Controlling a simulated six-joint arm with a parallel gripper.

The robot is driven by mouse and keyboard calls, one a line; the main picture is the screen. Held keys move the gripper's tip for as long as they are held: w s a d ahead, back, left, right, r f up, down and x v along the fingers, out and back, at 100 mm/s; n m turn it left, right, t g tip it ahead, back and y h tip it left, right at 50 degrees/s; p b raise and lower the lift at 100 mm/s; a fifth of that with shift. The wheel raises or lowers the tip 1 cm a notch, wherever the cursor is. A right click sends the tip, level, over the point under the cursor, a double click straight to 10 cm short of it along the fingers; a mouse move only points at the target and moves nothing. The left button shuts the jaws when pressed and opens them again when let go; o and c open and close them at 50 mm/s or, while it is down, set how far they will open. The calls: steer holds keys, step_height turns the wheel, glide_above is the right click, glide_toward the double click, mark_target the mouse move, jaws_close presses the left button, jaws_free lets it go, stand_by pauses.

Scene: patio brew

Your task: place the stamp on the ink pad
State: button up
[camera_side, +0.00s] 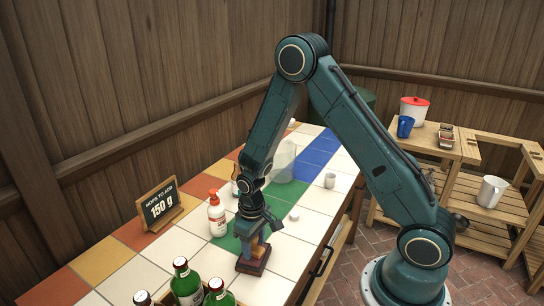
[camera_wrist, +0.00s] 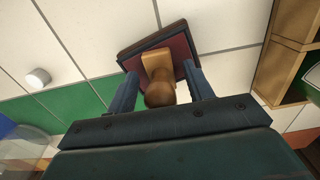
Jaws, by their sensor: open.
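The stamp (camera_side: 258,250) has a pale wooden block and a round brown knob. It stands on the ink pad (camera_side: 249,268), a dark-rimmed tray with a dark red surface, near the table's front. In the wrist view the stamp (camera_wrist: 158,66) appears upright on the red pad (camera_wrist: 183,46), with its knob towards the camera. My gripper (camera_side: 254,233) is directly above, pointing down. In the wrist view my open gripper (camera_wrist: 160,76) has one finger on each side of the stamp, with visible gaps. The stamp's underside is hidden.
A crate with green bottles (camera_side: 188,287) stands close at front left. A white pump bottle (camera_side: 217,216) and a sign (camera_side: 160,205) are to the left. Tiles right of the pad are clear.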

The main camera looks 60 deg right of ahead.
steer(key=shift+r, duration=0.15)
step_height(320, 180, up, 11)
steer(key=shift+f, duration=0.2)
steer(key=shift+r, duration=0.7)
steer(key=shift+r, duration=0.1)
steer(key=shift+s+r, duration=0.1)
steer(key=shift+r, duration=0.2)
steer(key=s+a+r+t, duration=0.25)
steer(key=s+r, duration=0.55)
steer(key=r, duration=0.5)
steer(key=s+r+t, duration=0.3)
steer(key=s+r, duration=0.2)
steer(key=s, duration=0.6)
steer(key=shift+s+a, duration=0.25)
steer(key=shift+s, duration=0.15)
